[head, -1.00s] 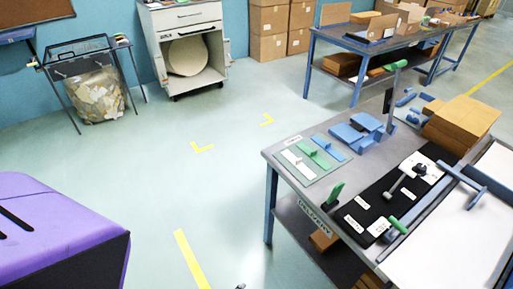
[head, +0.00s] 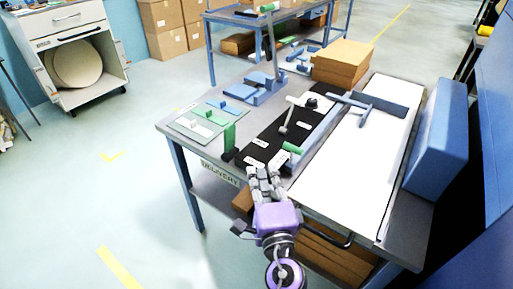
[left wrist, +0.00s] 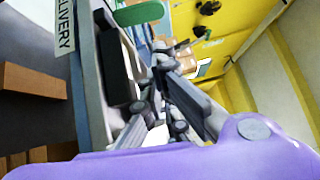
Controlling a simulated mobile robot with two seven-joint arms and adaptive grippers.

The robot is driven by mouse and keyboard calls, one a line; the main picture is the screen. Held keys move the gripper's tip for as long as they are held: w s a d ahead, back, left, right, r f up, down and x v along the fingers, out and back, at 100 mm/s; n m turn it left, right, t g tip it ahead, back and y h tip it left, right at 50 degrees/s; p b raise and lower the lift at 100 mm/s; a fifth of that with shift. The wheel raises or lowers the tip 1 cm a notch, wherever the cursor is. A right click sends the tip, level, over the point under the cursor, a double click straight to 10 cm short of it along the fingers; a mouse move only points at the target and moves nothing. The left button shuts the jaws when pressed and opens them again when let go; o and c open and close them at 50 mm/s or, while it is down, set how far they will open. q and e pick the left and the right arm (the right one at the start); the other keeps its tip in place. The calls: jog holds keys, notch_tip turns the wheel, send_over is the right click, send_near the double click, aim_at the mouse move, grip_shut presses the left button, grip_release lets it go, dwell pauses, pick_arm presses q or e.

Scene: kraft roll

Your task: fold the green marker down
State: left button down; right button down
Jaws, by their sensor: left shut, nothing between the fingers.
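The green marker (head: 229,137) is a flat green plate standing upright on a dark foot (head: 229,155) at the near left edge of the workbench. A green piece, probably the same marker, shows at the top of the left wrist view (left wrist: 138,13). My left gripper (head: 262,174) is in front of the bench's near edge, to the right of and nearer than the marker. It is shut and empty, apart from the marker. Its grey fingers also show in the left wrist view (left wrist: 160,75). My right gripper is not in view.
A black strip (head: 270,137) with white labels lies beside the marker. A green handle (head: 293,147) and a white sheet (head: 350,145) are further right. A board (head: 185,127) with coloured tags and blue blocks (head: 262,84) are behind. Cardboard (head: 342,60) is stacked at the back.

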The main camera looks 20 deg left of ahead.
aim_at(230, 138)
pick_arm(q)
jog(key=shift+w+r, duration=0.1)
jog(key=p+x, duration=0.2)
jog(key=x, duration=0.7)
jog(key=shift+w+a+r, duration=0.1)
jog(key=shift+w+r, duration=0.1)
jog(key=shift+w, duration=0.15)
jog(key=shift+w+a+r+p, duration=0.1)
jog(key=shift+w+a+p, duration=0.15)
jog(key=shift+a, duration=0.35)
jog(key=shift+w+a+p, duration=0.2)
jog(key=shift+w+a, duration=0.1)
jog(key=shift+a, duration=0.3)
jog(key=shift+w+a, duration=0.25)
jog(key=shift+a, duration=0.55)
